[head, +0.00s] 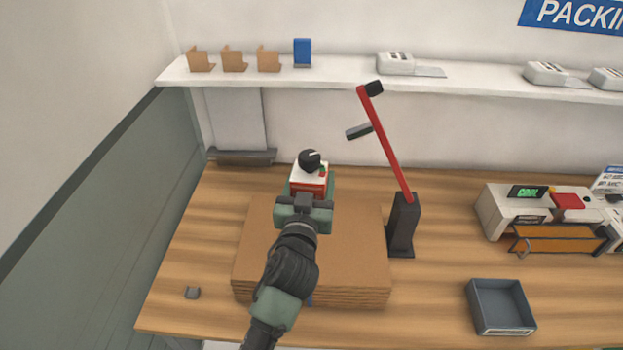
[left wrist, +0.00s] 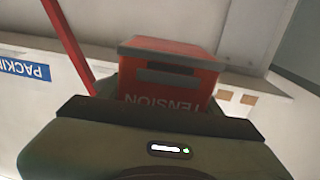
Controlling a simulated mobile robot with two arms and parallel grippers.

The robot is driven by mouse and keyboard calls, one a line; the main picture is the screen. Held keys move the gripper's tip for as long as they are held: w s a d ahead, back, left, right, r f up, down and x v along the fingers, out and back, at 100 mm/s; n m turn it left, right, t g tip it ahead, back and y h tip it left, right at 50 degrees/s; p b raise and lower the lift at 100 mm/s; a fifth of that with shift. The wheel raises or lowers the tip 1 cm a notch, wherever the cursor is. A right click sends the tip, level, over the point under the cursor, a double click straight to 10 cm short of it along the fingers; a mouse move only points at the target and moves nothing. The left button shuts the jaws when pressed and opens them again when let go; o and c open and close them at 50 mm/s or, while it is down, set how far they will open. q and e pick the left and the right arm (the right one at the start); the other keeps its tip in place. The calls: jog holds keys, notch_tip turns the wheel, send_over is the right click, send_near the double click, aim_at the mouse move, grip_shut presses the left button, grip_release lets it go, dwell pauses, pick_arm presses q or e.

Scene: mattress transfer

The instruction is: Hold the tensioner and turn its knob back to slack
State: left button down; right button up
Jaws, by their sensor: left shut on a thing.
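The tensioner (head: 311,182) is a small red and white box with a black knob (head: 309,160) on top. A pale pointer mark shows on the knob, and a small green mark shows beside it on the box. My left gripper (head: 304,198) reaches in from the front and is shut on the tensioner, above the back part of the cardboard stack. In the left wrist view the tensioner (left wrist: 170,75) is a red box with a grey edge and upside-down "TENSION" lettering; its knob is not seen there. My right gripper is in neither view.
A stack of cardboard sheets (head: 355,240) lies under my arm. A red lever (head: 385,145) on a black post (head: 403,225) stands just right. A grey tray (head: 500,306) and a white machine (head: 500,213) are farther right. A shelf (head: 345,80) runs behind.

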pick_arm(q)
notch_tip(320, 180, down, 6)
jog(key=b, duration=0.6)
jog(key=shift+d+f, duration=0.15)
jog(key=shift+f, duration=0.05)
dwell(1.3)
jog(key=shift+f+b, duration=0.7)
jog(key=shift+f, duration=0.05)
jog(key=shift+s+d+f+b, duration=0.1)
jog(key=shift+f+b, duration=4)
jog(key=shift+f, duration=0.3)
jog(key=shift+c, duration=1.2)
grip_release()
jog(key=shift+f, duration=0.15)
jog(key=shift+m, duration=0.3)
jog(key=shift+s+a+f, duration=0.1)
jog(key=shift+s+a, duration=0.3)
jog(key=shift+s, duration=0.9)
jog(key=shift+s+a+f, duration=0.15)
jog(key=shift+s+a, duration=0.3)
jog(key=shift+s, duration=0.9)
jog(key=shift+s+a+f, duration=0.1)
jog(key=shift+s+a, duration=0.3)
jog(key=shift+s, duration=0.9)
